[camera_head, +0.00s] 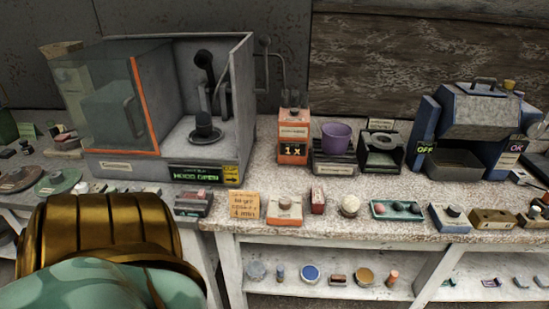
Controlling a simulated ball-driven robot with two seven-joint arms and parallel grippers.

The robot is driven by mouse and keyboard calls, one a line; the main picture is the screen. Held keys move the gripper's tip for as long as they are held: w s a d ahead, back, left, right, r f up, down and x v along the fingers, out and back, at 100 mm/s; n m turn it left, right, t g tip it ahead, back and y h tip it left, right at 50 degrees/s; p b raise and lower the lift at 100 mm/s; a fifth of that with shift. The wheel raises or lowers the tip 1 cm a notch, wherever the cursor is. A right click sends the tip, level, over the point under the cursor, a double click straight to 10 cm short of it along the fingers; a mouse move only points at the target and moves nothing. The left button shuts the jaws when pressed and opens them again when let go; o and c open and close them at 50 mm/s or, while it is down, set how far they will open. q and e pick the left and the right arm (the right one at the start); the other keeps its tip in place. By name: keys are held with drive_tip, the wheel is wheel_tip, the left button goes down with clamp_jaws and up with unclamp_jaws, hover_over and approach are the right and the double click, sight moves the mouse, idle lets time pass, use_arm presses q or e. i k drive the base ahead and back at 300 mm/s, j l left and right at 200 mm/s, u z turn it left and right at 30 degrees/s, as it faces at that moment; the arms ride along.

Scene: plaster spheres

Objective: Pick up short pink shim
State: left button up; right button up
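I cannot pick out the short pink shim with certainty. A small pinkish-orange upright piece (393,277) stands on the lower shelf under the bench, and a small flat pinkish piece (491,283) lies farther right on that shelf. A small reddish block (318,200) stands on the bench top near its front edge. These pieces are too small to identify surely. Neither of my grippers shows in the head view.
A grey chamber with an orange-edged glass panel (143,105) stands at the back left. A purple cup (336,137) sits on a dark rack. A blue-grey machine (478,125) stands at the right. Small items crowd the front edge of the bench (290,236).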

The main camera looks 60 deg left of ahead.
sight(201, 194)
drive_tip(key=u, duration=2.4)
